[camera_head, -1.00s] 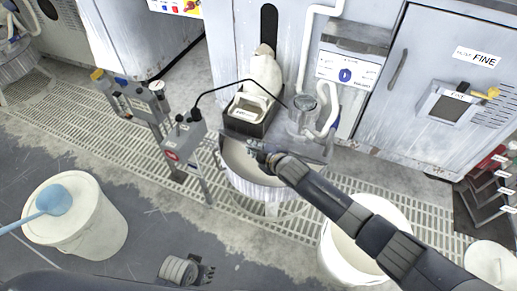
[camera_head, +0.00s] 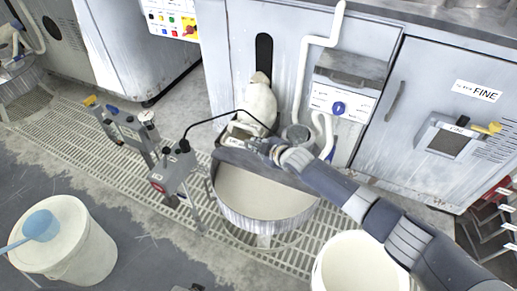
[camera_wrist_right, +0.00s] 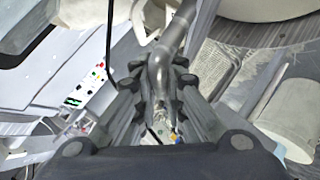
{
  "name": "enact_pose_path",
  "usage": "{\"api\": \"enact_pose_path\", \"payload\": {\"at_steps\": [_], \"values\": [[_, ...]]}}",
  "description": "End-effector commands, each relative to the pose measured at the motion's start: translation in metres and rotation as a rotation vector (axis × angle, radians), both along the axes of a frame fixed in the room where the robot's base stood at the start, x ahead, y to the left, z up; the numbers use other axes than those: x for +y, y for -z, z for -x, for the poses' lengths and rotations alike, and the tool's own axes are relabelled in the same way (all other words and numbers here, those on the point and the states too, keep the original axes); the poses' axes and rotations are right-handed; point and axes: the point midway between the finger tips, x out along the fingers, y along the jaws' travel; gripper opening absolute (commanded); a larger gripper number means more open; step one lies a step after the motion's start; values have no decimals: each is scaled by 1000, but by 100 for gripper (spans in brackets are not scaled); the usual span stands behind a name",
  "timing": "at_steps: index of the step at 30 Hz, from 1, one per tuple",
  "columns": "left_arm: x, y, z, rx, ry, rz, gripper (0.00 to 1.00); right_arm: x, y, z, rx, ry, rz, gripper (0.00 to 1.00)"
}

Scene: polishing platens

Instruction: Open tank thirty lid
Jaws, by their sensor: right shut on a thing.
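The round ribbed tank (camera_head: 228,209) stands in the middle of the head view, with pale cream content showing across its wide opening. Its grey lid (camera_head: 262,166) is tilted up at the back of the rim. I cannot read a number on the tank. My right gripper (camera_head: 256,147) is at the upper edge of the lid. In the right wrist view, my right gripper (camera_wrist_right: 160,88) is shut on a grey curved metal bar (camera_wrist_right: 158,68), which appears to be the lid handle.
A pale sack (camera_head: 259,105) and a small cabled box stand behind the tank. A grey control post (camera_head: 175,175) stands close on its left. An open white bucket (camera_head: 350,262) is at front right, and a lidded bucket with a blue scoop (camera_head: 42,225) at left.

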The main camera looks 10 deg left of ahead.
Motion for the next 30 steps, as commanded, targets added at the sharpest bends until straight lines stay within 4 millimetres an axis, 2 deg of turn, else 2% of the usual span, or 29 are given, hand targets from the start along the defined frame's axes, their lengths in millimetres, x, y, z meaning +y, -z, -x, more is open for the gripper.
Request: {"api": "enact_pose_path", "payload": {"at_steps": [17, 18, 21, 30], "values": [[1, 1, 1, 2, 0, -1, 40, 0, -4, -4, -6, -1, -3, 0], [1, 1, 1, 3, 0, -2, 40, 0, -4, -4, -6, -1, -3, 13], [1, 1, 1, 3, 0, -2, 40, 0, -4, -3, -4, 0, -2, 31], [-1, 1, 3, 7, 0, 1, 40, -1, -2, -2, -1, 1, 0, 31]]}}
